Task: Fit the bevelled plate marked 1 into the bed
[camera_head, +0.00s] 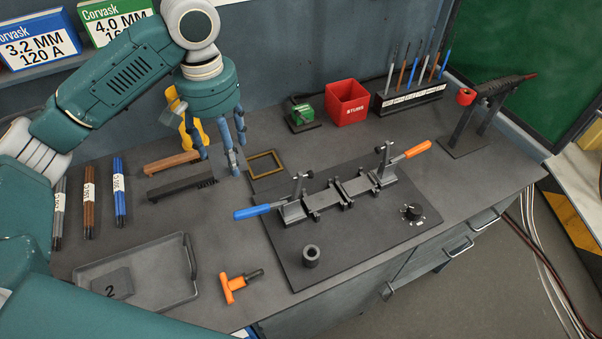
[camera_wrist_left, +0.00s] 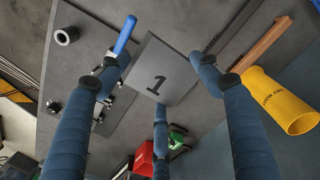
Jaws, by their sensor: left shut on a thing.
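The grey plate marked 1 (camera_wrist_left: 160,68) is between the blue fingers of my left gripper (camera_head: 225,160), its number facing the wrist camera. The gripper is shut on it and holds it above the back of the bench. In the head view the plate is mostly hidden by the fingers. The bed (camera_head: 330,198) is a dark fixture right of and nearer than the gripper. It has a clamp with a blue handle (camera_head: 258,211) at its left end and one with an orange handle (camera_head: 417,149) at its right end. My right gripper is not in view.
A tray (camera_head: 180,297) at front left holds a plate marked 2 (camera_head: 113,284). An orange T-handled tool (camera_head: 233,286) and a dark ring (camera_head: 311,256) lie at the front. A red bin (camera_head: 347,102) stands behind the bed.

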